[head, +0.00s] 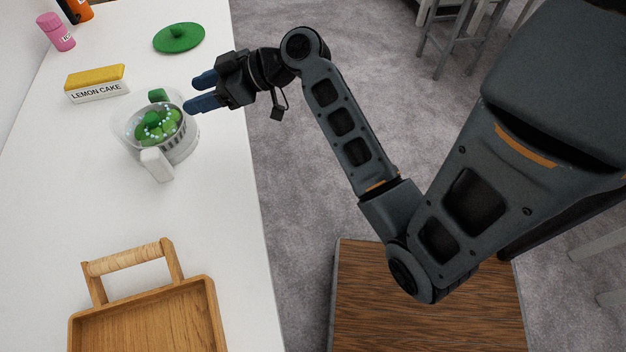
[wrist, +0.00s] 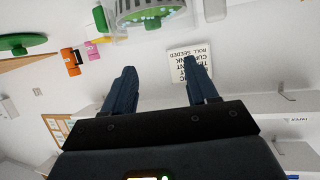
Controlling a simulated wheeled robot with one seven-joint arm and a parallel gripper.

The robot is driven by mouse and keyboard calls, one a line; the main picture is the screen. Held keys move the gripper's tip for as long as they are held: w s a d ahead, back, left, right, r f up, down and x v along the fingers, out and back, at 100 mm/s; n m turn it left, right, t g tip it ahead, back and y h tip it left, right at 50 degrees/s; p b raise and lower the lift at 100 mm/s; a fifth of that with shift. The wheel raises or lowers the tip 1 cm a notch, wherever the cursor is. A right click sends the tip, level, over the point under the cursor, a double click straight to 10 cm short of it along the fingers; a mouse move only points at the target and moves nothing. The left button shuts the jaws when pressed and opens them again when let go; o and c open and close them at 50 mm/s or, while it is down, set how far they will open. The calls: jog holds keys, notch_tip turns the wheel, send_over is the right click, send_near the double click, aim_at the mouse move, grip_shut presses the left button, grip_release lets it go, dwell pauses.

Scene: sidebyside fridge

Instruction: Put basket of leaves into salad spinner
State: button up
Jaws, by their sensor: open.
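The clear salad spinner bowl (head: 118,127) stands on the white counter in the head view. The slotted pale basket (head: 183,149) holds green leaves (head: 157,124) and appears to be inside the bowl, set toward its right side; I cannot tell whether it sits flat on the bottom. A white handle (head: 157,164) sticks out at the front and a green one at the back. My gripper (head: 193,91) is open and empty, just beyond the basket's back right rim. In the wrist view the basket (wrist: 150,14) shows at the top, past the open fingers (wrist: 162,76).
A green round lid (head: 179,38) lies farther back. A lemon cake box (head: 97,84) stands left of it, with pink (head: 56,32) and orange (head: 76,10) bottles at the far left. A wooden tray (head: 212,315) with a handle is at the front. Counter between tray and bowl is clear.

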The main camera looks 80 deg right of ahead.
jog(key=s+a+f+m, duration=0.1)
jog(key=a+f, duration=0.1)
jog(key=s+a+f+m+h, duration=0.1)
jog(key=a+f, duration=0.1)
jog(key=a, duration=0.1)
jog(key=s+a+f+g, duration=0.1)
jog(key=a+f, duration=0.1)
jog(key=a, duration=0.1)
jog(key=shift+s+a+f+m+h, duration=0.25)
jog(key=shift+s+f+m+h, duration=0.1)
jog(key=shift+s+m+h, duration=0.05)
jog(key=shift+m+g+h, duration=0.4)
jog(key=shift+m+h, duration=0.1)
jog(key=shift+h, duration=0.3)
jog(key=s+a, duration=0.2)
jog(key=s+a+f, duration=0.1)
jog(key=s+a, duration=0.3)
jog(key=s, duration=0.1)
jog(key=shift+s+a+f, duration=0.1)
jog(key=shift+f, duration=0.25)
jog(key=s+a+r+n+t+y, duration=0.1)
jog(key=s+a+r+n+t, duration=0.1)
jog(key=s+a+r, duration=0.6)
jog(key=s+r+t, duration=0.1)
jog(key=s+r, duration=0.2)
jog(key=s, duration=0.3)
jog(key=shift+a+n+y, duration=0.2)
jog(key=shift+n+y, duration=0.1)
jog(key=shift+y, duration=0.1)
